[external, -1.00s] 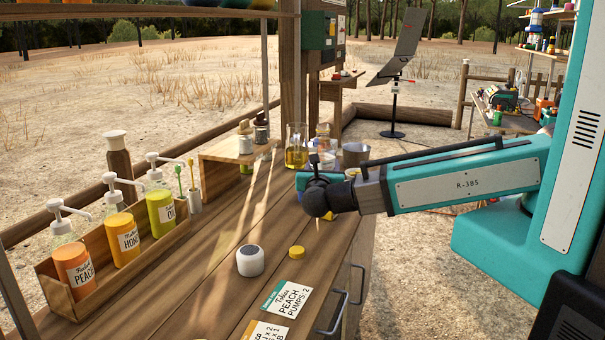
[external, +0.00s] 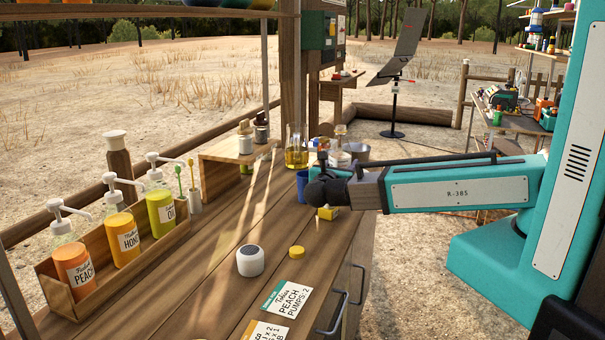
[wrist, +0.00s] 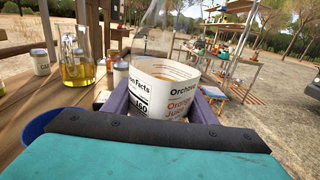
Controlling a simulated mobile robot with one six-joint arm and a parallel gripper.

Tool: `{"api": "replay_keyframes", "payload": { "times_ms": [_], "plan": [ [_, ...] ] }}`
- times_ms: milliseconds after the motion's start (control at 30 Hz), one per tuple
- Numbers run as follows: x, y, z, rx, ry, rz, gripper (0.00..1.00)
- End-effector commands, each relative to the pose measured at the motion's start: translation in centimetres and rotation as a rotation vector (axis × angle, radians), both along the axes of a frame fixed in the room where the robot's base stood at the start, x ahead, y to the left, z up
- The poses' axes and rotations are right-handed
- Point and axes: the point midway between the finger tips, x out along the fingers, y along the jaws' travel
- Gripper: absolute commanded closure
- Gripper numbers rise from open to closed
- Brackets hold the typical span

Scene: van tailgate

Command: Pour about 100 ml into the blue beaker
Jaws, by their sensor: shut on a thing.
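My gripper (wrist: 160,106) is shut on a clear bottle (wrist: 158,45) with a white orange juice label, seen from close up in the wrist view. The bottle looks roughly upright; how much liquid it holds I cannot tell. Its white label and top (external: 340,157) show behind my wrist in the external view. The blue beaker (external: 302,184) stands on the bench just left of my wrist. In the wrist view part of its blue rim (wrist: 38,124) shows at lower left, and the rest is hidden by my gripper. The bottle is beside the beaker, not over it.
A glass flask of yellow liquid (external: 297,150) stands behind the beaker. A small yellow box (external: 328,212) lies near my wrist. Pump bottles (external: 120,235) stand in a rack at left.

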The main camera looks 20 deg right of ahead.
Motion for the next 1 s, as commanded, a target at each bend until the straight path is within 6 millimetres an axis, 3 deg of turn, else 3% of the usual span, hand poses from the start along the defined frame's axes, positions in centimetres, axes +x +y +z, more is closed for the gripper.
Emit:
{"api": "replay_keyframes", "payload": {
  "times_ms": [467, 633, 1000],
  "plan": [
    [-0.2, -0.2, 1.5, -0.079, 0.049, 0.001, 0.79],
    [-0.4, -0.5, 2.7, -0.161, 0.101, 0.000, 0.79],
    [-0.6, -0.9, 2.7, -0.366, 0.230, 0.001, 0.79]
  ]
}}
